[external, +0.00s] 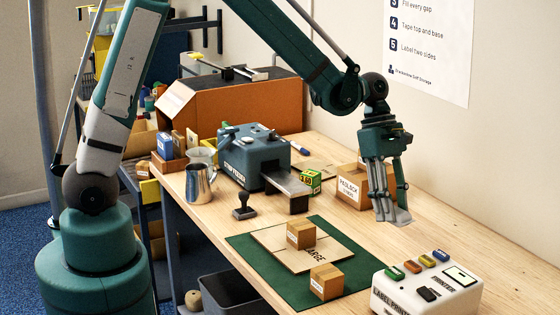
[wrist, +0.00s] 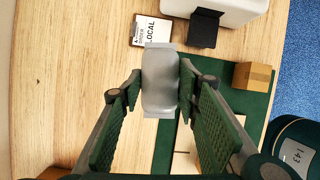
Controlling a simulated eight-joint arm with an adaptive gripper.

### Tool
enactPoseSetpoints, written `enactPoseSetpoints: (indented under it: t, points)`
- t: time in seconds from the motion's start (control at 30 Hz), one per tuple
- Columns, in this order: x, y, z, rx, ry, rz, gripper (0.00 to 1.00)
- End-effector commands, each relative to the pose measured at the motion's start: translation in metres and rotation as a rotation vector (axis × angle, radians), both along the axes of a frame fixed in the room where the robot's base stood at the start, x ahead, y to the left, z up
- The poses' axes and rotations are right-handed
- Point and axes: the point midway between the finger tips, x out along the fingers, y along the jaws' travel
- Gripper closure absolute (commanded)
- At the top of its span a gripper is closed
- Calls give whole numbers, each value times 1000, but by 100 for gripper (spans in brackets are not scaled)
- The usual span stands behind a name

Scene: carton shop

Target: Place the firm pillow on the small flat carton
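My gripper (external: 385,205) hangs over the right part of the bench. Its fingers (wrist: 158,90) are shut on a grey, rounded pillow with flat end flaps (wrist: 160,78), which I take as the firm pillow. Its lower edge shows below the fingertips in the external view (external: 397,215). A flat tan carton printed "LARGE" (external: 277,246) lies on the green mat (external: 248,252).
Two small brown boxes stand on the mat area, one on the carton (external: 300,235) and one in front (external: 326,281). The label printer (external: 428,287) is front right. A "LOCAL" card (wrist: 151,31) lies beside the printer.

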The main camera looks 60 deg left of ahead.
Motion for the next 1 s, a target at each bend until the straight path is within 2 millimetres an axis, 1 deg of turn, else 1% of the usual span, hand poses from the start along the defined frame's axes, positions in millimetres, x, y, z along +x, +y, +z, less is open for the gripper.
enactPoseSetpoints:
  t: [0.17,0.3,0.4,0.67,0.87,1.0]
  points:
    - [-1,0,25,0,0,0,71]
    - [-1,0,52,0,0,0,71]
    - [-1,0,68,0,0,0,71]
    - [-1,0,107,0,0,0,71]
    - [19,27,106,1,-4,38,71]
    - [34,51,107,1,-7,70,71]
